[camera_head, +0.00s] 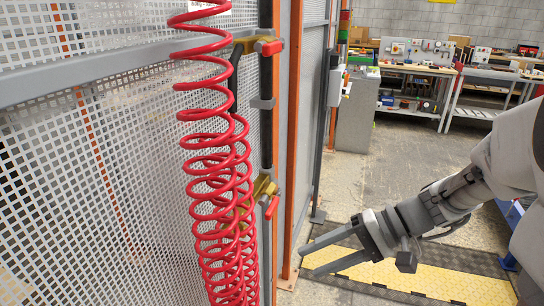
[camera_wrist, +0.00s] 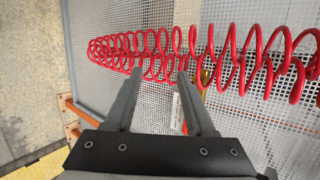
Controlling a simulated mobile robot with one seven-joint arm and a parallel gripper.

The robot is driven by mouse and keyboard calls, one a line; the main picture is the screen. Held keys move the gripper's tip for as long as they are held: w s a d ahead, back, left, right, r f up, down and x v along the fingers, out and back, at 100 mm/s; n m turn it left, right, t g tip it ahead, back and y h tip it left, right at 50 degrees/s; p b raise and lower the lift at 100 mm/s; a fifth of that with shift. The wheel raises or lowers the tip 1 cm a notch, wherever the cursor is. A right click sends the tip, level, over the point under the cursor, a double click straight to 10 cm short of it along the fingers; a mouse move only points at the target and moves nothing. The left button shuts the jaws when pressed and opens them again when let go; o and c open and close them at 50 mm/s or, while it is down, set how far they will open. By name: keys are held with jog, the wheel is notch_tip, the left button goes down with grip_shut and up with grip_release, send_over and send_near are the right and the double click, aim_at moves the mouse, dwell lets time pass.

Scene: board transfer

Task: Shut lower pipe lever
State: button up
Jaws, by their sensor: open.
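The lower pipe lever (camera_head: 272,207) is a small red handle on a brass valve (camera_head: 265,187), fixed to the dark vertical pipe beside the orange post. It points downward from the valve. My gripper (camera_head: 310,258) is open and empty, to the right of and below the lever in the head view, with its fingers pointing left. It is apart from the lever. In the wrist view, my gripper (camera_wrist: 159,76) has its two fingers spread toward the red coiled hose (camera_wrist: 250,62). A bit of brass (camera_wrist: 205,76) shows behind the coils there; the lever itself is not clear.
Red coiled hoses (camera_head: 215,185) hang left of the pipe, before the mesh fence (camera_head: 90,165). An upper valve with a red lever (camera_head: 271,47) sits higher on the pipe. The orange post (camera_head: 291,130) stands between the pipe and my gripper's side. Workbenches (camera_head: 415,70) stand far back.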

aim_at(275, 210)
jog(key=w+d+m+t+y+b, duration=0.1)
jog(key=w+d+t+y+b, duration=0.1)
jog(key=w+d+t+y, duration=0.5)
jog(key=shift+g+h, duration=0.7)
jog(key=x, duration=0.5)
jog(key=w+x, duration=0.1)
jog(key=x, duration=1.1)
jog(key=shift+w+f, duration=0.15)
jog(key=shift+w, duration=0.05)
jog(key=shift+d, duration=0.1)
grip_shut()
